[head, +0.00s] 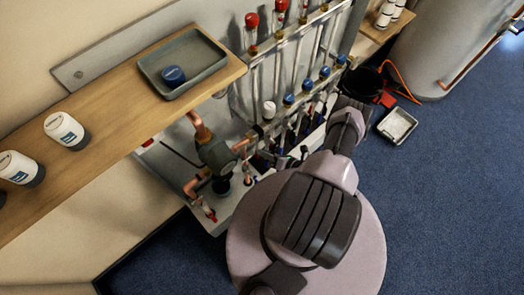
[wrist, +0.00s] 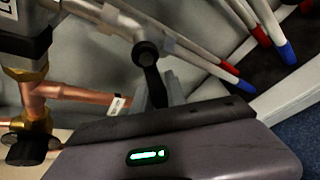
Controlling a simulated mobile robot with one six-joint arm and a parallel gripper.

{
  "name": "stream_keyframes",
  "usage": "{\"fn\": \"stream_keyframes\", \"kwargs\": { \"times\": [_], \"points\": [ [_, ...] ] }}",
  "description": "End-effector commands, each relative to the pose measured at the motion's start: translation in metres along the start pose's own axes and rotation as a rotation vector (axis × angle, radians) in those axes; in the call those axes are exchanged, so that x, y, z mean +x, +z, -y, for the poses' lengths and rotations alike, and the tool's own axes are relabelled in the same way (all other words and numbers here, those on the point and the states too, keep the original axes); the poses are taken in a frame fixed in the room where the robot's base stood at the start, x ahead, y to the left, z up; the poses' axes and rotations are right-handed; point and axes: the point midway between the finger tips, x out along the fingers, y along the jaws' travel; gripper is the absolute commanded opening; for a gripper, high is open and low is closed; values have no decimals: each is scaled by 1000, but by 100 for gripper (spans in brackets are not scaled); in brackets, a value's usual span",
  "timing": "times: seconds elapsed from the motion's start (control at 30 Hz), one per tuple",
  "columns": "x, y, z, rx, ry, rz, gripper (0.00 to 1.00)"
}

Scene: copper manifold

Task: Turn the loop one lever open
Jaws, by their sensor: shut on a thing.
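In the wrist view a black lever (wrist: 151,72) with a round hub hangs below a grey manifold bar, pointing down towards my gripper (wrist: 157,95). The grey fingers are shut on the lever's lower end. The lever's tip is hidden between the fingers and behind the gripper body. No label shows on this lever, so I cannot read its loop number. In the head view my arm reaches the lower part of the copper manifold (head: 290,118), and my own links hide most of the grip there.
A pump (head: 217,153) with copper pipes stands left of the manifold; a copper pipe (wrist: 85,94) runs close left of my fingers. White pipes with red and blue ends (wrist: 265,35) are at right. A wooden shelf (head: 110,120) holds a grey tray (head: 150,68).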

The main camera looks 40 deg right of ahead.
Motion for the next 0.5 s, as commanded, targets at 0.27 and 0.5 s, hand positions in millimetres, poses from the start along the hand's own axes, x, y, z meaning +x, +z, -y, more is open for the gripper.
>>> {"fn": "stream_keyframes", "kwargs": {
  "times": [0.27, 0.5],
  "points": [
    [1, 2, 7, -108, -44, 17, 0],
    [1, 3, 10, -145, -60, 24, 0]
  ]
}}
